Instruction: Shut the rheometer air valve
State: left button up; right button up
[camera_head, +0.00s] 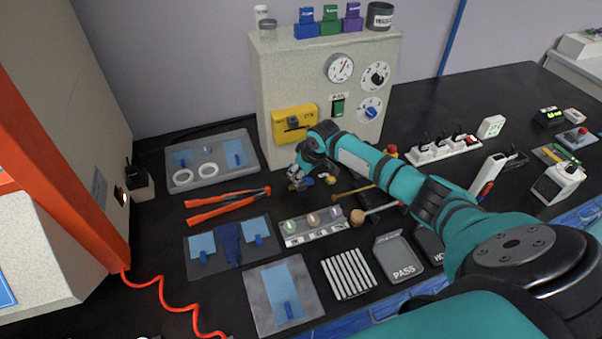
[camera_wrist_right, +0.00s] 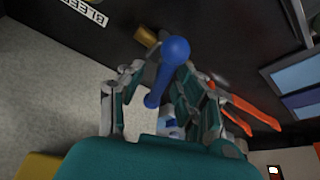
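A blue lever handle with a round end (camera_wrist_right: 168,72) shows in the right wrist view, beside a small brass fitting (camera_wrist_right: 146,36); I take it for the air valve's handle. My right gripper (camera_wrist_right: 160,88) has its fingers apart on either side of the handle. A gap shows on the left finger's side; whether the right finger touches it I cannot tell. In the head view, my right gripper (camera_head: 300,180) is low in front of the grey rheometer cabinet (camera_head: 283,92) and hides most of the valve. A brass piece (camera_head: 331,180) shows beside it. My left gripper is out of view.
A BLEED label (camera_wrist_right: 85,12) lies near the fitting. Orange-handled tongs (camera_head: 228,204), a sample tray (camera_head: 314,226) and a grey tray (camera_head: 212,160) lie around the gripper. A power strip (camera_head: 443,150) stands right of the cabinet. My right arm crosses above the bench.

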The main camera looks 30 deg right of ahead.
jog(key=c, duration=0.7)
grip_shut()
jog(key=m+p, duration=0.1)
jog(key=p, duration=0.1)
jog(key=m+h+p, duration=0.1)
jog(key=p, duration=0.1)
jog(key=shift+a+r+m, duration=0.15)
jog(key=shift+r+m, duration=0.15)
jog(key=shift+r, duration=0.05)
jog(key=shift+f+m+p, duration=0.1)
jog(key=shift+m+p, duration=0.4)
jog(key=shift+f+m+h, duration=0.25)
jog(key=shift+m+h, duration=0.15)
